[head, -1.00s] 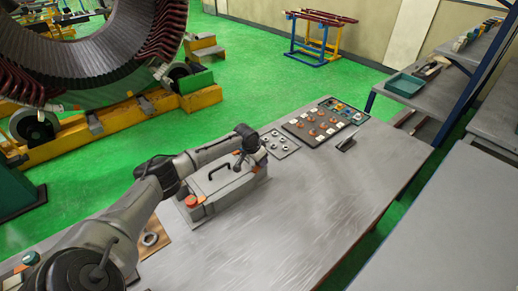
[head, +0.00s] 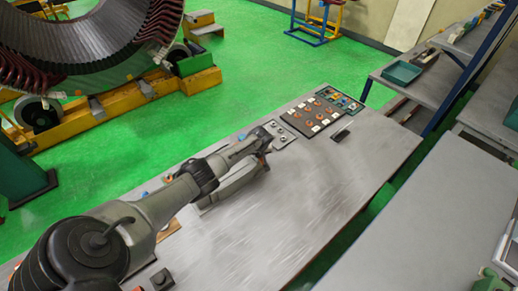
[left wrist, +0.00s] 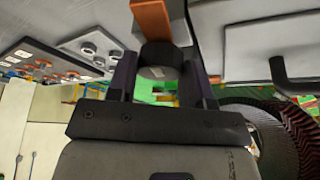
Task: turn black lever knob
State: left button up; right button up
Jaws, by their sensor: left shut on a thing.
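The black lever knob (left wrist: 158,62) shows in the left wrist view as a short dark cylinder between the two fingers, close to an orange part (left wrist: 151,20). My left gripper (left wrist: 157,75) is shut on it, one finger on each side. In the head view my left gripper (head: 260,147) is at the far right end of the grey box (head: 232,186), and the knob is hidden there by the gripper. My arm covers most of the box. The box's black handle (left wrist: 290,76) shows at the right of the left wrist view. My right gripper is not in view.
The box stands on a long grey table (head: 290,190) with a bare middle. A small plate of round knobs (head: 280,132) and a larger control panel (head: 317,115) lie beyond it. A shelf with a teal tray (head: 402,72) stands at the right, and a large stator (head: 90,40) at the upper left.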

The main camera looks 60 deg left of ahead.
pick_arm(q)
jog(key=shift+d+f+n+g, duration=0.15)
jog(key=shift+n+g, duration=0.25)
jog(key=shift+n, duration=0.6)
jog(key=shift+f+n+g+b, duration=0.1)
jog(key=shift+n+g+b, duration=0.25)
jog(key=shift+n, duration=0.55)
jog(key=n+g+b, duration=0.1)
jog(key=n+b, duration=0.1)
jog(key=n, duration=0.1)
jog(key=shift+w+f+n, duration=0.1)
jog(key=shift+w+n, duration=0.05)
jog(key=shift+n, duration=0.15)
jog(key=n+g+b, duration=0.1)
jog(key=n+b, duration=0.2)
jog(key=b, duration=0.2)
jog(key=n+g+h+b, duration=0.1)
jog(key=n+b, duration=0.3)
jog(key=b, duration=0.2)
jog(key=n+g+h+b, duration=0.1)
jog(key=n+b, duration=0.3)
jog(key=b, duration=0.1)
jog(key=shift+w+a+f+g+b, duration=0.1)
jog(key=shift+a+g+b, duration=0.15)
jog(key=shift+b, duration=0.1)
jog(key=shift+r+n+h+b, duration=0.2)
jog(key=shift+n+h+b, duration=0.2)
jog(key=shift+n+b, duration=0.5)
jog(key=shift+r, duration=0.1)
